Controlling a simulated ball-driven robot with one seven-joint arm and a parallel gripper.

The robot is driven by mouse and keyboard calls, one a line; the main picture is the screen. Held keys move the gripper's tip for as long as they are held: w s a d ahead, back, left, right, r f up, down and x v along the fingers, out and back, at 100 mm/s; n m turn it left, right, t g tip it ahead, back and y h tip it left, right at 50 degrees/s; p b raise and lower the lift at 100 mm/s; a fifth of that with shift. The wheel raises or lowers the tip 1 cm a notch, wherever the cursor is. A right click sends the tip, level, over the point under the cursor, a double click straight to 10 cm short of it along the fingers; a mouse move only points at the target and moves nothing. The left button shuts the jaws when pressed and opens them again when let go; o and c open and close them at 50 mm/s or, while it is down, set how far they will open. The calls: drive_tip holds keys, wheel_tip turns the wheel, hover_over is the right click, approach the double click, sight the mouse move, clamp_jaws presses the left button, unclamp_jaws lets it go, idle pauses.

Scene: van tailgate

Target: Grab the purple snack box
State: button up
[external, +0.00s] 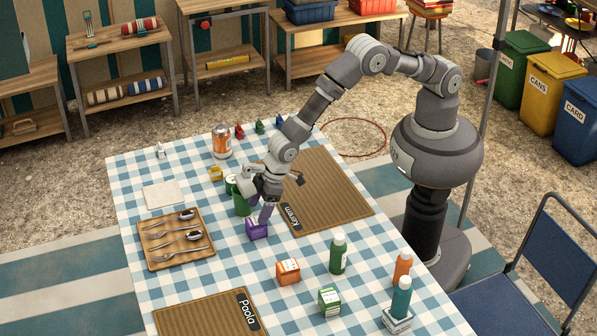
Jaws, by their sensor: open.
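The purple snack box (257,230) stands on the checked tablecloth, left of the woven mat labelled Kerem (325,185). My gripper (259,212) points down at the box, with a fingertip right at its top edge. The jaws are open. I cannot tell from this view whether the fingers touch the box or stand on both sides of it. A green can (241,204) stands just behind and left of the box, partly hidden by my gripper.
An orange can (222,142) stands farther back. A wooden cutlery tray (176,256) lies to the left. An orange box (288,271), a green box (329,302) and several bottles, including a green one (338,254), stand nearer. A mat labelled Paola (200,316) lies at the front.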

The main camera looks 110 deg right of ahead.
sight(256, 220)
drive_tip(key=b+x, duration=0.1)
drive_tip(key=x, duration=0.1)
drive_tip(key=b+x, duration=0.1)
drive_tip(key=x, duration=0.1)
drive_tip(key=b+x, duration=0.1)
drive_tip(key=x, duration=0.2)
drive_tip(key=shift+s+a+f, duration=0.15)
drive_tip(key=shift+s+a, duration=0.05)
drive_tip(key=shift+a, duration=0.15)
drive_tip(key=c, duration=1.1)
